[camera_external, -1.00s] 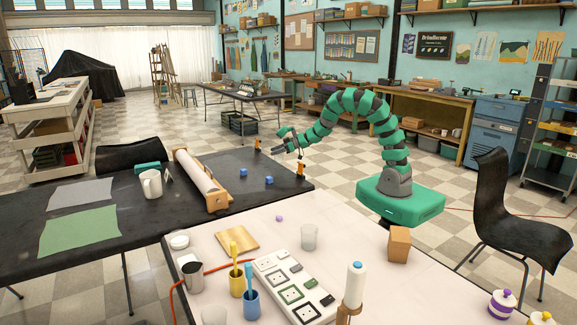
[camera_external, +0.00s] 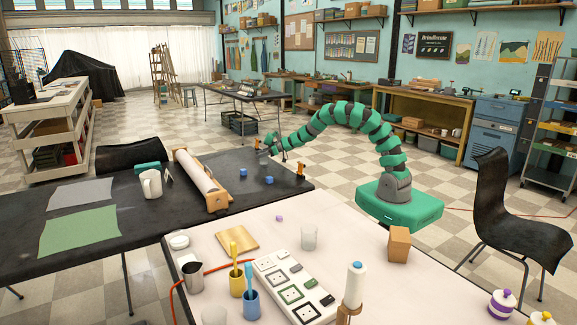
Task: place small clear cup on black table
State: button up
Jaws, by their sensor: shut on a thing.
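My green and grey arm reaches left over the far right end of the black table (camera_external: 130,213). My gripper (camera_external: 264,150) is shut on a small, pale, see-through thing, which looks like the small clear cup (camera_external: 263,159). It is small in the picture and partly hidden by the fingers. I cannot tell whether its bottom touches the table.
Two blue cubes (camera_external: 243,173) and an orange clamp (camera_external: 300,170) are near my gripper. A paper roll on a wooden holder (camera_external: 202,180) and a white mug (camera_external: 151,184) stand further left. Bare black tabletop lies around the cubes.

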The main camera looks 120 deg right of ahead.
jog(key=shift+f, duration=0.65)
jog(key=shift+r, duration=0.1)
jog(key=o, duration=1)
jog(key=shift+c, duration=0.2)
jog(key=p+v, duration=0.3)
jog(key=v, duration=0.9)
jog(key=shift+p, duration=0.3)
jog(key=shift+r, duration=0.1)
